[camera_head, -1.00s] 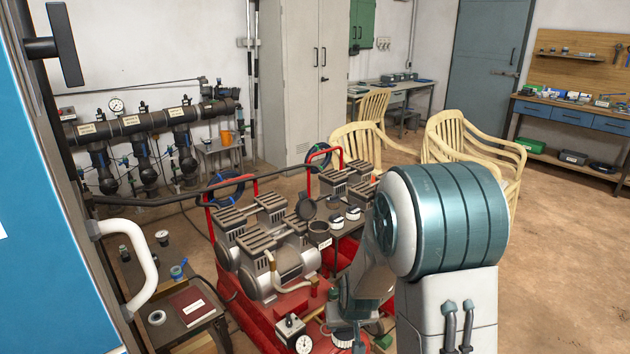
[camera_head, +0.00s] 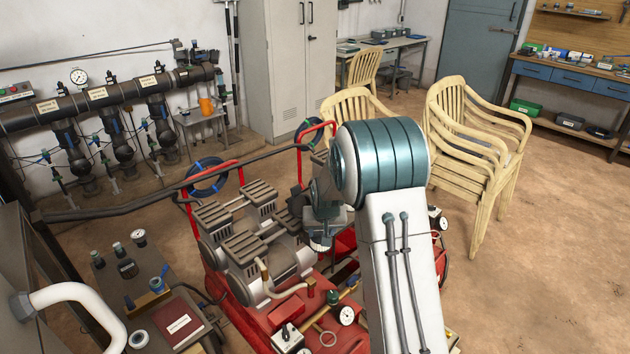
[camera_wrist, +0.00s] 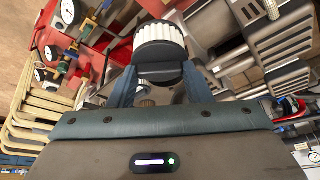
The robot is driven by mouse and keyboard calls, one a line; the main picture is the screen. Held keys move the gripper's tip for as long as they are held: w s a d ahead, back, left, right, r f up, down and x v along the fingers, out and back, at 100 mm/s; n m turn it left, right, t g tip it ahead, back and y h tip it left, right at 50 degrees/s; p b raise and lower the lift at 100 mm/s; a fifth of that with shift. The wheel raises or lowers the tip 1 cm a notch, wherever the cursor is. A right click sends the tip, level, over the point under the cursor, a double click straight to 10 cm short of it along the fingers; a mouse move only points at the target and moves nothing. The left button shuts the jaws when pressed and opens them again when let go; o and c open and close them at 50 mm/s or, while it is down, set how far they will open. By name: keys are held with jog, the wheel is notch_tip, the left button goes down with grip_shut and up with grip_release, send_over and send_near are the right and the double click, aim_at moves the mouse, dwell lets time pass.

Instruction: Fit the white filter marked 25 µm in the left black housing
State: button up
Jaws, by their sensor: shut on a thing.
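My gripper (camera_wrist: 160,88) is shut on the black end cap of a white pleated filter (camera_wrist: 160,38). The filter shows beyond the fingertips in the wrist view, and no marking on it can be read. In the head view my gripper (camera_head: 324,222) is partly hidden by my arm, with the filter's pale edge (camera_head: 320,243) low beneath it, above the red compressor frame. I cannot make out the left black housing for certain; my arm covers the area right of the compressor heads.
A red-framed compressor (camera_head: 255,250) stands close beneath my arm. A dark table (camera_head: 195,340) with jars and a red book (camera_head: 180,321) is at the left. A black manifold (camera_head: 120,95) runs along the back wall. Stacked cream chairs (camera_head: 480,140) stand to the right, beside open floor.

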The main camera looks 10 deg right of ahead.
jog(key=w+r+m+p, duration=0.1)
jog(key=w+r+p, duration=0.4)
jog(key=w, duration=0.6)
jog(key=shift+h, duration=0.3)
jog(key=shift+w+d+f+b, duration=0.1)
jog(key=shift+f+b, duration=1.7)
jog(key=shift+f, duration=0.7)
jog(key=shift+s+f+b, duration=0.25)
jog(key=shift+f+b, duration=0.05)
jog(key=shift+b, duration=0.25)
jog(key=shift+f+b, duration=0.55)
jog(key=shift+b, duration=0.05)
jog(key=shift+f+b, duration=0.65)
jog(key=shift+f, duration=0.1)
jog(key=shift+f+b, duration=0.7)
jog(key=shift+f, duration=0.1)
jog(key=shift+f+b, duration=0.6)
jog(key=shift+f, duration=0.05)
